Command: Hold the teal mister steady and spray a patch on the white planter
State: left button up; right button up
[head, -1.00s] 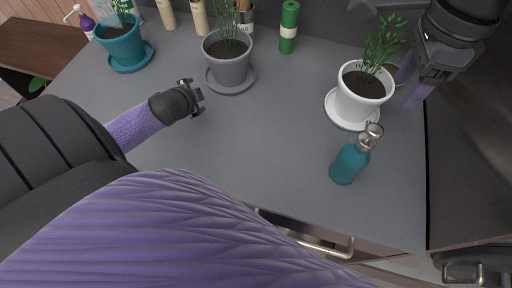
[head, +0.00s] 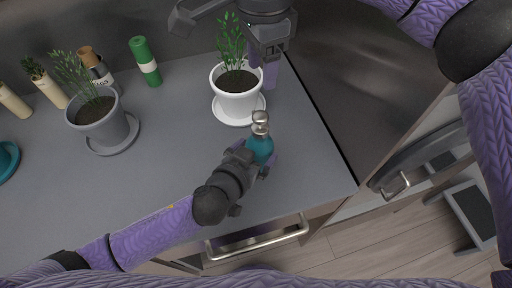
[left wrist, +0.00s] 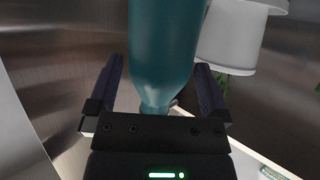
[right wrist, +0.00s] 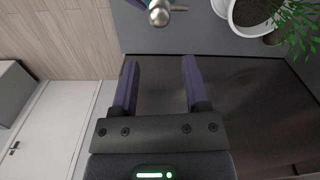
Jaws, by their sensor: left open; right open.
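The teal mister (head: 260,147) stands upright on the grey counter with its silver spray head facing up. My left gripper (head: 264,166) is open around the mister; in the left wrist view the teal bottle (left wrist: 162,50) sits between the two fingers (left wrist: 163,92). The white planter (head: 238,103) with a leafy green plant stands on its white saucer just behind the mister. My right gripper (head: 270,65) is open and empty beside the plant, at the counter's back right. In the right wrist view nothing is between its fingers (right wrist: 157,82), and the mister's silver head (right wrist: 159,14) shows at the top.
A grey planter (head: 98,118) on a saucer stands to the left. A green bottle (head: 146,62), cream bottles and a tin line the back. The counter's right edge drops off beside the white planter. A drawer handle (head: 258,243) is at the front.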

pick_arm(q)
jog(key=shift+x, duration=1.4)
jog(key=c, duration=1.1)
jog(key=shift+c, duration=0.6)
pick_arm(e)
jog(key=shift+c, duration=0.5)
grip_shut()
